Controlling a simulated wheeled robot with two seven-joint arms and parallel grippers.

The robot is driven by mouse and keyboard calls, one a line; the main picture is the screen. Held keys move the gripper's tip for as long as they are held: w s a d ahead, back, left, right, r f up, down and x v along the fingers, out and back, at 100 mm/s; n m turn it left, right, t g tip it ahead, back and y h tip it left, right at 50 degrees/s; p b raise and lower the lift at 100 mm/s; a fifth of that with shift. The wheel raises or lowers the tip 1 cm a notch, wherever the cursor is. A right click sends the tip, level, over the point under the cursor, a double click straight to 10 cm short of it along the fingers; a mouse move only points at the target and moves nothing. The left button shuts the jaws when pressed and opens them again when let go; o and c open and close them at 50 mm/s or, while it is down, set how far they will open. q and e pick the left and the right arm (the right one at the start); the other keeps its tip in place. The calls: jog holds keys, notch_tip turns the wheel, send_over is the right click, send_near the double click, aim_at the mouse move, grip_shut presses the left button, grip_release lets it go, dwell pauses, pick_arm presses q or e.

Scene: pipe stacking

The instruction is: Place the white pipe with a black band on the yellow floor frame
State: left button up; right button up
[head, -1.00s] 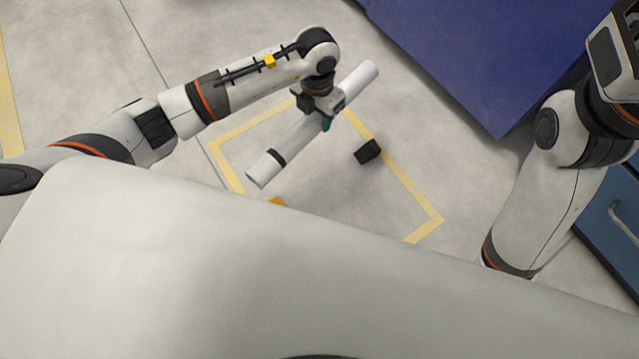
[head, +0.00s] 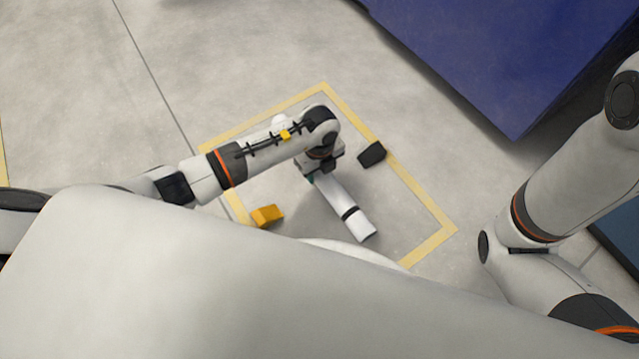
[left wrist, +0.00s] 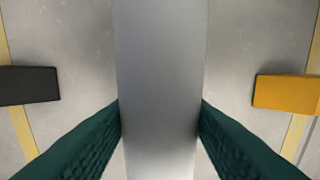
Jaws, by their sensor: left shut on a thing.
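The white pipe (head: 334,194) with a black band (head: 350,212) is inside the yellow floor frame (head: 424,209) in the head view, slanting from upper left to lower right, its banded end toward me. In the left wrist view the green fingers press on both sides of the pipe (left wrist: 160,75). My left arm hides part of the pipe. I cannot tell whether the pipe touches the floor. My right gripper is out of view.
A black block (head: 371,153) sits by the frame's right side and an orange block (head: 267,215) by its left side. A large blue box (head: 480,60) stands at upper right. My own body covers the frame's near part. Grey floor is clear at upper left.

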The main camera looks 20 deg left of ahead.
aim_at(319, 180)
pick_arm(q)
notch_tip(319, 180, down, 5)
jog(key=b, duration=0.3)
jog(key=shift+r, duration=0.1)
jog(key=o, duration=1.1)
jog(key=shift+f, duration=0.2)
jog(key=shift+o, duration=0.2)
jog(key=shift+r, duration=0.15)
